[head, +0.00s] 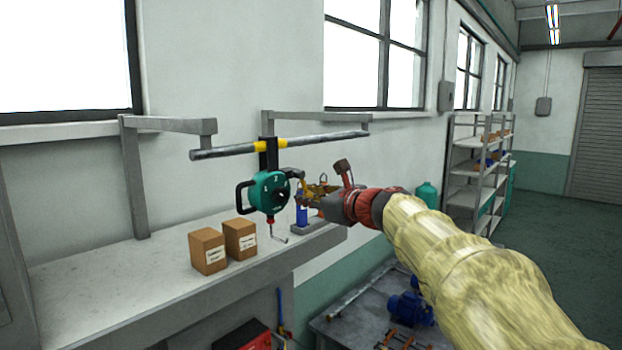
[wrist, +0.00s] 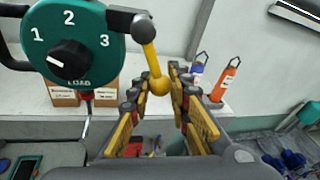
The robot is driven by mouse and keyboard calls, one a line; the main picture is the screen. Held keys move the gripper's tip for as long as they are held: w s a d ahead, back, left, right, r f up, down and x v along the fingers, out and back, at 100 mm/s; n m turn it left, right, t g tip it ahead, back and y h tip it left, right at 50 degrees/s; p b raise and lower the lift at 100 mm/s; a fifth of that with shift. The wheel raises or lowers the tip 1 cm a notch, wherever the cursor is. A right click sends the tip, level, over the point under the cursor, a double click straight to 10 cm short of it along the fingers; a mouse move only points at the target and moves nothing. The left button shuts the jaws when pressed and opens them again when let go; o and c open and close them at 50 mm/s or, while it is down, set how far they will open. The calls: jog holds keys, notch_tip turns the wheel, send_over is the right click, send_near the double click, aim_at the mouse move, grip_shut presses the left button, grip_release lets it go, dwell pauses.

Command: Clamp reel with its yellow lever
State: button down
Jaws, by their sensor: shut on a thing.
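The teal reel (head: 269,192) hangs by a black bracket from a grey bar. Its face, with 1, 2, 3 and LOAD around a black knob, fills the upper left of the wrist view (wrist: 100,25). The knob's white mark points left, below the 1. The yellow lever (wrist: 150,58) runs from a dark pivot at the reel's right side downward, slightly right, to a yellow ball end (wrist: 159,85). My gripper (wrist: 163,82) is shut on the ball end, one finger on each side. In the head view my gripper (head: 312,190) is right of the reel, partly hiding the lever.
The bar (head: 325,140) has yellow bands and rests on wall brackets. Two brown boxes (head: 208,250) stand on the grey bench (head: 120,285) below. Blue and orange bottles (wrist: 226,80) stand behind my gripper. A hook hangs under the reel. A lower table holds a blue pump (head: 410,309).

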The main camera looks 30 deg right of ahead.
jog(key=shift+s+a+f+m+g+y+p, duration=0.15)
jog(key=shift+a+m+p, duration=0.15)
jog(key=shift+m+p, duration=0.3)
jog(key=shift+s+a+m+g+y+p, duration=0.15)
jog(key=shift+a+m+p, duration=0.2)
jog(key=shift+p, duration=0.45)
jog(key=c, duration=1.6)
grip_release()
jog(key=shift+d, duration=0.1)
jog(key=shift+c, duration=0.2)
jog(key=shift+w+f, duration=0.1)
